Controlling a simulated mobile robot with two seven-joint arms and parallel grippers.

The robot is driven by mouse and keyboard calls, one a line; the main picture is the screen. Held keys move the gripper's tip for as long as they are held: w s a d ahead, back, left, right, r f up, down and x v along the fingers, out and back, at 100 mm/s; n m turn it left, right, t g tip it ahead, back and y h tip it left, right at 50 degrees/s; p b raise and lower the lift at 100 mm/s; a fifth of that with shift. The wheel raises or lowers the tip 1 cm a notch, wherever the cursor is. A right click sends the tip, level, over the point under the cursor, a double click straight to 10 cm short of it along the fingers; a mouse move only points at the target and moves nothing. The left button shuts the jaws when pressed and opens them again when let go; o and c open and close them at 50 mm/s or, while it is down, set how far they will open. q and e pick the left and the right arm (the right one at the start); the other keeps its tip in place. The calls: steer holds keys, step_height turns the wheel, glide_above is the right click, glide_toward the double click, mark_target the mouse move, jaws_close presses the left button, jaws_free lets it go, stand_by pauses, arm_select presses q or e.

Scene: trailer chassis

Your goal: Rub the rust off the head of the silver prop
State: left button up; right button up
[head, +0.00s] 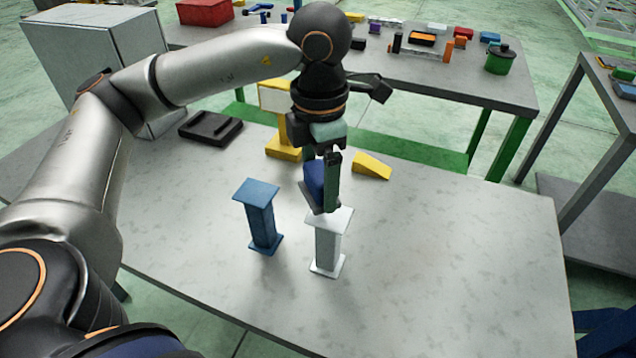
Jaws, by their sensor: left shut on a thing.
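The silver prop (327,252) stands upright near the front middle of the grey table, with a flat square head plate (338,220) on top. I see no clear rust on the part of the head that shows; the gripper hides its back left part. My left gripper (324,196) points down right over the head and is shut on a blue block (314,182) with a grey underside. The block is at the head's back left edge; I cannot tell whether it touches. My right gripper is not in view.
A blue prop (260,215) stands just left of the silver one. Behind are a yellow prop (283,150), a yellow wedge (371,166) and a black tray (210,128). The table's right side (470,240) is clear. A cluttered table (480,90) stands farther back.

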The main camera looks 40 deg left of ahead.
arm_select(q)
step_height(320, 180, up, 2)
steer(key=shift+a+p, duration=0.1)
steer(key=shift+p, duration=0.35)
steer(key=shift+r+p, duration=0.8)
steer(key=shift+r, duration=0.45)
